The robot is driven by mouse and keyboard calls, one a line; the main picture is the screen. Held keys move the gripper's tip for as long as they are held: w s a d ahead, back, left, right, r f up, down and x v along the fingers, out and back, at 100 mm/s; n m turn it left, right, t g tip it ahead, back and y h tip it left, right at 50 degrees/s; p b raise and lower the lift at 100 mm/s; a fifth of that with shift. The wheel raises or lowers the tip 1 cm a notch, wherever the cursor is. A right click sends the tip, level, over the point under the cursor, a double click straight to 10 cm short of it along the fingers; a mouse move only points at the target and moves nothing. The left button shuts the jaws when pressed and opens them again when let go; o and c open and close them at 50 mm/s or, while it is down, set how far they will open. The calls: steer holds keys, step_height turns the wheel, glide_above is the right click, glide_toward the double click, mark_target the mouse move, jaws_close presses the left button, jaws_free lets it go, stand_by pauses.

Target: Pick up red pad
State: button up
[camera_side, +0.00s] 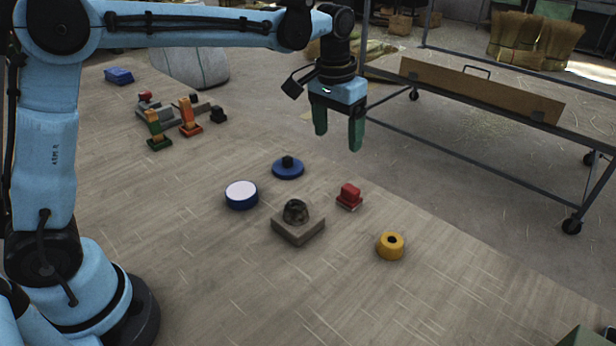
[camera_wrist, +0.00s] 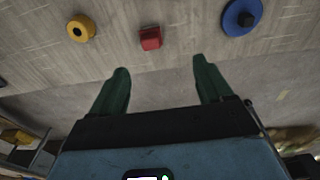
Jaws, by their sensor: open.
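The red pad (camera_side: 349,195) is a small red block with a paler base, sitting on the wooden floor right of centre in the side view. In the wrist view it shows as a red block (camera_wrist: 151,38) near the top, beyond the fingertips and roughly between them. My gripper (camera_side: 338,142) has two green fingers pointing down. It is open and empty, held well above the floor and apart from the red pad. The wrist view shows both green fingers (camera_wrist: 160,70) spread with nothing between them.
Near the red pad are a yellow ring (camera_side: 390,246), a square block with a dark dome (camera_side: 298,229), a blue disc with a black knob (camera_side: 288,168) and a white-topped blue puck (camera_side: 241,195). A metal-framed cart (camera_side: 480,90) stands behind. Clear floor surrounds the pad.

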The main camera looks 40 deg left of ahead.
mark_target(351, 188)
steer(key=shift+g, duration=0.6)
steer(key=w+f, duration=0.1)
steer(key=f, duration=0.2)
steer(key=w+d+f, duration=0.1)
steer(key=f, duration=0.2)
steer(key=w+f, duration=0.1)
steer(key=f, duration=0.3)
steer(key=shift+d, duration=0.35)
steer(key=shift+s+d+f, duration=0.1)
steer(key=shift+d+f, duration=0.05)
steer(key=shift+f, duration=1.15)
steer(key=shift+d+f, duration=0.15)
steer(key=shift+f, duration=1.1)
steer(key=shift+c, duration=0.4)
steer(key=c, duration=1.1)
steer(key=shift+r, duration=0.15)
